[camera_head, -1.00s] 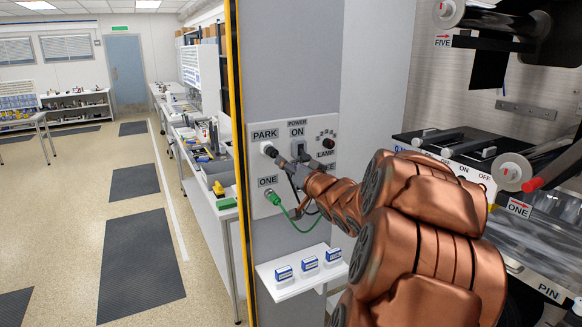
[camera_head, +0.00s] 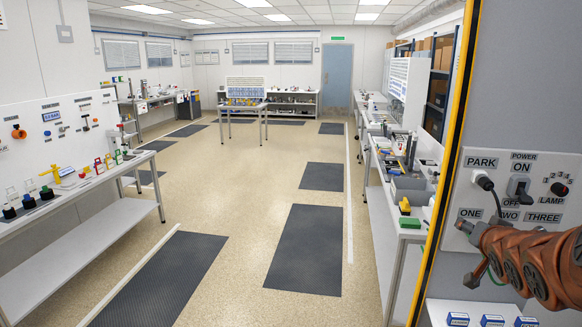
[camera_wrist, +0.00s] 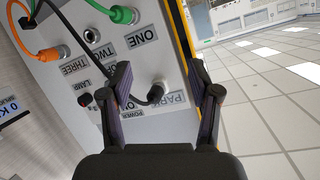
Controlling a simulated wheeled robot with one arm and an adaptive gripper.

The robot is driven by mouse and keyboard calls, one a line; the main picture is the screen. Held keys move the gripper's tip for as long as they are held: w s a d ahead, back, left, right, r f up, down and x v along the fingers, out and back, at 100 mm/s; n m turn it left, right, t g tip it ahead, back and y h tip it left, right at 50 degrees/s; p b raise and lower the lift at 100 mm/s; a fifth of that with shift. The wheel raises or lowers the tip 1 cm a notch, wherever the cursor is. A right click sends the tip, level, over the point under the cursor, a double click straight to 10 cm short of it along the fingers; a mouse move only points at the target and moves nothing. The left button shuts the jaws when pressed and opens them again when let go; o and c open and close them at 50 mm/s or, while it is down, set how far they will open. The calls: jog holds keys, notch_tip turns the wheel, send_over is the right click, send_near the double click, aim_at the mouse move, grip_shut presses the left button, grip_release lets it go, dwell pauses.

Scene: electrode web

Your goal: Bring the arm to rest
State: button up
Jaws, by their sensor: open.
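My copper arm (camera_head: 540,262) reaches in from the right edge in the head view, in front of the socket panel (camera_head: 462,192). My gripper (camera_head: 466,227) is close to the panel, below the PARK plug. In the wrist view my gripper (camera_wrist: 169,82) is open, its two dark fingers spread with nothing held. The black PARK plug (camera_wrist: 156,91) shows between the fingers in that picture, seated in the panel with its black cable. In the head view the PARK plug (camera_head: 485,182) stands apart from the fingers. My arm hides the lower sockets there.
In the wrist view a green plug (camera_wrist: 125,15) sits at ONE and an orange plug (camera_wrist: 47,54) at THREE; socket TWO (camera_wrist: 92,35) is empty. Small blue-and-white boxes (camera_head: 492,320) stand below the panel. Benches line both sides; the floor (camera_head: 265,190) between is open.

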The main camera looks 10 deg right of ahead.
jog(key=s+a+f+n+g+y, duration=0.2)
jog(key=s+a+f+g, duration=0.3)
jog(key=a, duration=0.5)
jog(key=s+a+f+n+g+y, duration=0.1)
jog(key=s+a+f+n+g, duration=0.15)
jog(key=s+a+f, duration=0.6)
jog(key=s+a+n+g+y, duration=0.1)
jog(key=s+a+n+g, duration=0.1)
jog(key=s+a, duration=0.6)
jog(key=s+a+f+n+g+y+b, duration=0.1)
jog(key=s+a+n+g, duration=0.1)
jog(key=s+a+g, duration=0.3)
jog(key=s+a, duration=0.3)
jog(key=s, duration=0.2)
jog(key=shift+f+y, duration=0.25)
jog(key=shift+y, duration=0.15)
jog(key=shift+d, duration=0.1)
